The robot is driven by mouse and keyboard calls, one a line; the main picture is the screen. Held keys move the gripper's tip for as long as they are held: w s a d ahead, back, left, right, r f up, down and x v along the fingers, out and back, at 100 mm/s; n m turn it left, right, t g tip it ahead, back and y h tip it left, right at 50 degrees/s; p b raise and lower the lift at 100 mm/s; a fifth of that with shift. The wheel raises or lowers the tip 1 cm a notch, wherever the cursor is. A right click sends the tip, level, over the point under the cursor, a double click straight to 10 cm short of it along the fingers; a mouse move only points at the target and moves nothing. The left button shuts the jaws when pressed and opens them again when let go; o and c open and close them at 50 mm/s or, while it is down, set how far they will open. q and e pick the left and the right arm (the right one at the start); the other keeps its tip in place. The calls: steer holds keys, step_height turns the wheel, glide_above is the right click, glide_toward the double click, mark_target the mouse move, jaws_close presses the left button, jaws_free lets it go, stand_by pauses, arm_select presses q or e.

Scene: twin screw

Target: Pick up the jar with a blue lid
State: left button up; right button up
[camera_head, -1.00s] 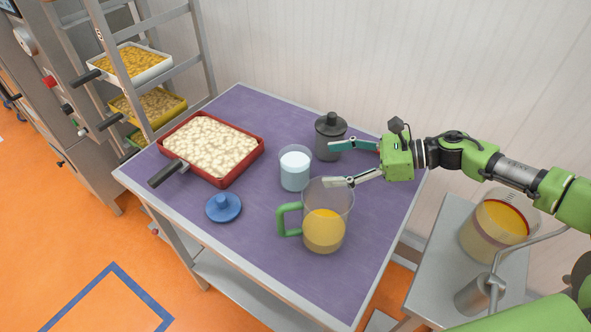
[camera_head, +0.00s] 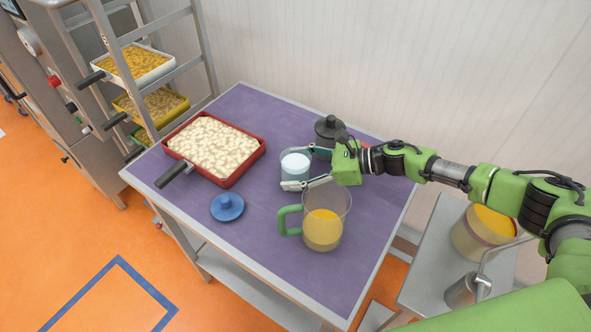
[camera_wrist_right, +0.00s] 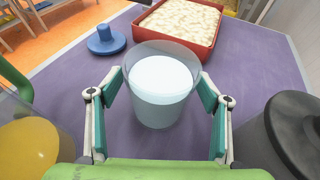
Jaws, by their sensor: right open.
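A clear jar (camera_head: 296,166) with pale bluish-white contents and an open top stands upright on the purple table. It also shows in the right wrist view (camera_wrist_right: 160,92). A blue lid (camera_head: 227,207) with a knob lies apart on the table, left of and nearer than the jar; it shows in the right wrist view too (camera_wrist_right: 106,41). My right gripper (camera_head: 299,168) is open, with its fingers on either side of the jar. In the wrist view the jar stands between the fingertips, with a gap visible on each side. My left gripper is not in view.
A green-handled pitcher (camera_head: 322,230) of yellow liquid stands close in front of the gripper. A dark lidded jar (camera_head: 328,133) stands close behind it. A red tray (camera_head: 232,180) of pale pieces lies to the left. The table's front left is clear.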

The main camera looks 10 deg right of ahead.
steer(key=c, duration=1.3)
